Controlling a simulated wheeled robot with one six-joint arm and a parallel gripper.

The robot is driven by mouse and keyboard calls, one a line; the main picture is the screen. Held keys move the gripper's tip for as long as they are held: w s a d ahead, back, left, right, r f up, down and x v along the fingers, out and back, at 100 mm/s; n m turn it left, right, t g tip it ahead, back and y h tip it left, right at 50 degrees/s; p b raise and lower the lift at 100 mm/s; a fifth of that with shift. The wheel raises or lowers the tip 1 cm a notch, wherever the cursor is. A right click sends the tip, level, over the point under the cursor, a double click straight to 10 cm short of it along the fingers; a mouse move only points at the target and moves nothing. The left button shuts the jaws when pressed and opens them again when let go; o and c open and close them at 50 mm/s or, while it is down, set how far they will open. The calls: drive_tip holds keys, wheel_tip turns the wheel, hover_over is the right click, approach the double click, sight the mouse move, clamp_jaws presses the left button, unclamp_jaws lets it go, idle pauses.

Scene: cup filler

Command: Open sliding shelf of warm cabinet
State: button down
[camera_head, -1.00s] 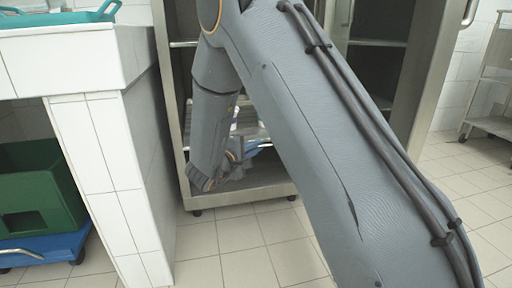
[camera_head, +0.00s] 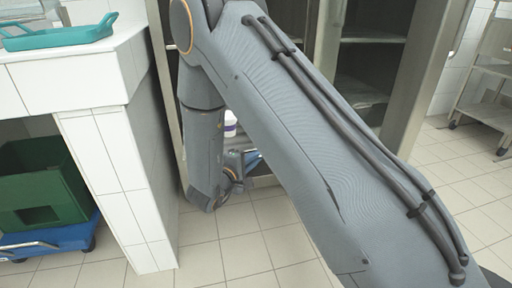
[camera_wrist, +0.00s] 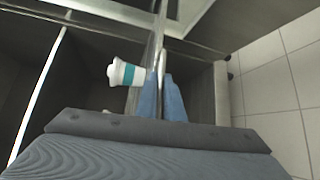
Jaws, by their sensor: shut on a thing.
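The warm cabinet (camera_head: 375,45) is a tall metal unit with dark shelves, its front open, partly hidden behind my arm in the head view. My gripper (camera_head: 253,158) is low at the cabinet's front. In the wrist view my gripper's blue fingers (camera_wrist: 163,95) are shut on a thin metal rail (camera_wrist: 160,62), which looks like the front edge of the sliding shelf. A white cup with a teal band (camera_wrist: 127,73) is just left of the fingers, apart from them. How far the shelf is out is hidden by my arm.
A white tiled counter (camera_head: 110,75) with a teal tray (camera_head: 60,38) stands close on the left. A green crate (camera_head: 40,185) on a blue dolly (camera_head: 50,240) is under it. A metal rack (camera_head: 490,75) stands at the far right. Tiled floor is open in front of the cabinet.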

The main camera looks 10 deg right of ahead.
drive_tip(key=shift+s+f, duration=0.1)
drive_tip(key=shift+s, duration=0.3)
drive_tip(key=c, duration=1.9)
unclamp_jaws()
drive_tip(key=shift+w, duration=0.1)
drive_tip(key=p+v, duration=0.3)
drive_tip(key=v, duration=0.4)
drive_tip(key=shift+s+a, duration=0.2)
drive_tip(key=shift+s, duration=0.15)
